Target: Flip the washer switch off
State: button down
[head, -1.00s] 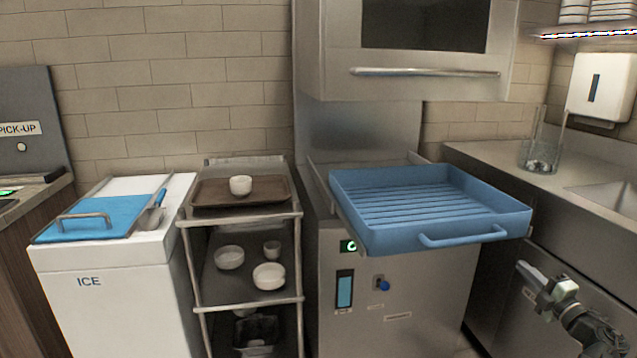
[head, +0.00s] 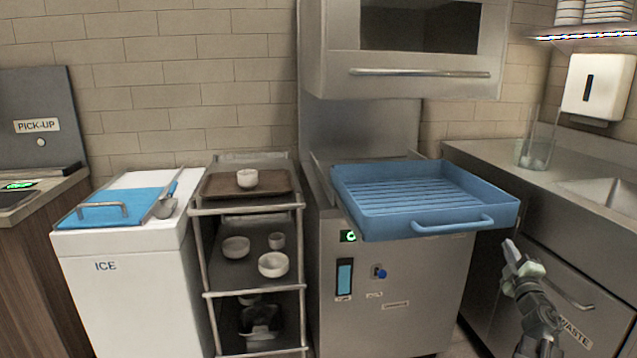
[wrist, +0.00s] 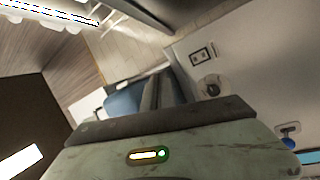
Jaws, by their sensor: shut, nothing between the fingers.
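The washer (head: 350,310) is a steel machine with a raised hood (head: 330,75) and a blue rack (head: 425,228) on top. Its switch (head: 381,273) is a small blue-tipped knob on a plate on the front panel, below the rack. What looks like the same blue knob (wrist: 289,142) shows at the right edge of the wrist view. My gripper (head: 511,246) is to the right of the switch, apart from it, near the rack's front right corner. Its fingers (wrist: 163,92) are shut and hold nothing. I cannot tell which way the switch is set.
A green lit display (head: 348,236) and a blue gauge (head: 344,278) sit left of the switch. A cart (head: 205,290) with several bowls and a white ice bin (head: 130,300) stand further left. A steel counter (head: 480,165) with a waste drawer (head: 580,320) is at the right.

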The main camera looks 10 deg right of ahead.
jog(key=w+a+f+m+g+y, duration=0.1)
jog(key=w+a+f+m+g, duration=0.4)
jog(key=a+f, duration=0.55)
jog(key=w+a+f+m+g, duration=0.3)
jog(key=a+f+m+g, duration=0.3)
jog(key=a+f, duration=0.45)
jog(key=s+a+f+g+y, duration=0.2)
jog(key=s+a+f+g, duration=0.15)
jog(key=a, duration=0.75)
jog(key=s+a+f+n+g+y, duration=0.1)
jog(key=s+a+f+g+y, duration=0.3)
jog(key=a, duration=0.7)
jog(key=s+a+y, duration=0.1)
jog(key=s+a, duration=0.4)
jog(key=a, duration=0.6)
notch_tip(320, 180, up, 35)
jog(key=p, duration=3.5)
jog(key=shift+d+r, duration=0.15)
jog(key=shift+d, duration=0.2)
